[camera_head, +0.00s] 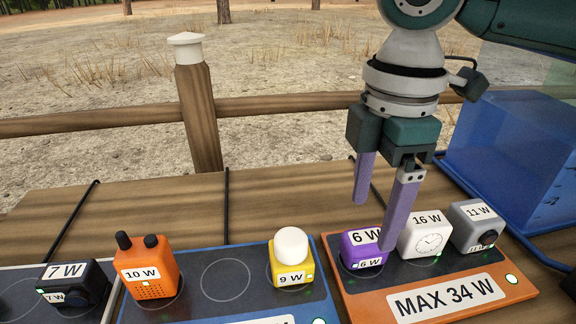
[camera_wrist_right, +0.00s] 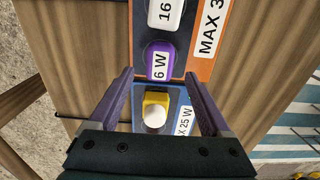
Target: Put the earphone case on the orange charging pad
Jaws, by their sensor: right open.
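A small purple block labelled 6 W (camera_head: 362,250), which I take for the earphone case, sits at the left end of the orange charging pad (camera_head: 358,304) marked MAX 34 W. My right gripper (camera_head: 374,224) is open, its fingers pointing down just above and around the purple case, partly covering it. In the right wrist view the case (camera_wrist_right: 160,62) shows between and beyond the open fingertips, with the orange pad's edge (camera_wrist_right: 204,70) beside it. I cannot tell whether a finger touches it. My left gripper is not in view.
On the orange pad stand a white clock (camera_head: 425,235) and a grey 11 W device (camera_head: 474,224). The blue pad (camera_head: 322,310) holds a yellow, white-topped 9 W device (camera_head: 291,262) and an orange radio (camera_head: 148,267), with an empty circle between. A black 7 W device (camera_head: 74,288) stands left.

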